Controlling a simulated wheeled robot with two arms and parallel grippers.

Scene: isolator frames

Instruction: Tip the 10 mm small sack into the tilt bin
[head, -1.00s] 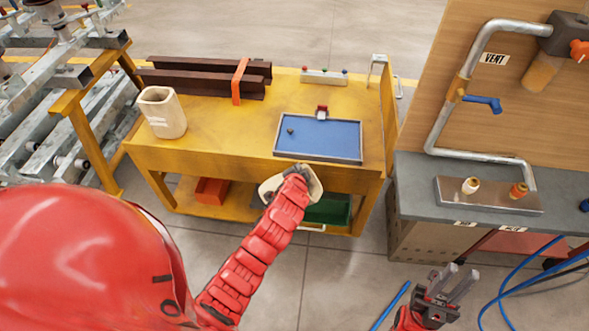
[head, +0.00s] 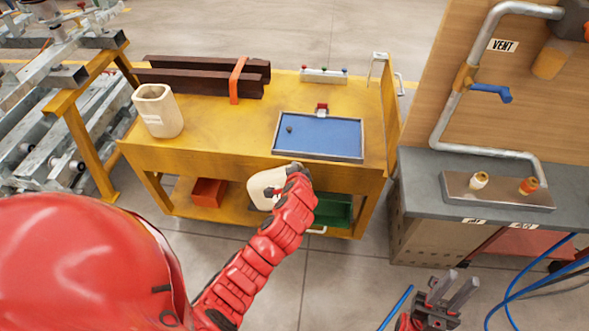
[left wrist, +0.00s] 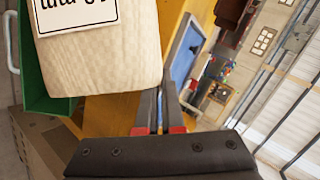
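A cream small sack (head: 264,187) hangs in the air before the cart's front, partly hidden by my left arm. My left gripper (left wrist: 158,112) is shut on it at its edge. In the left wrist view the sack (left wrist: 105,55) fills the upper left, with an upside-down, cut-off label. A green bin (head: 338,211), which seems to be the tilt bin, sits under the tabletop, right of the sack; it also shows in the left wrist view (left wrist: 38,75). My right gripper (head: 450,290) is open and empty at the lower right.
The yellow cart (head: 205,130) carries another cream sack (head: 157,110), dark beams (head: 195,77) and a blue-matted tray (head: 320,137). A red bin (head: 208,192) is on its lower shelf. A grey bench (head: 430,190) with a pipe stands at right, a metal rack (head: 40,130) at left.

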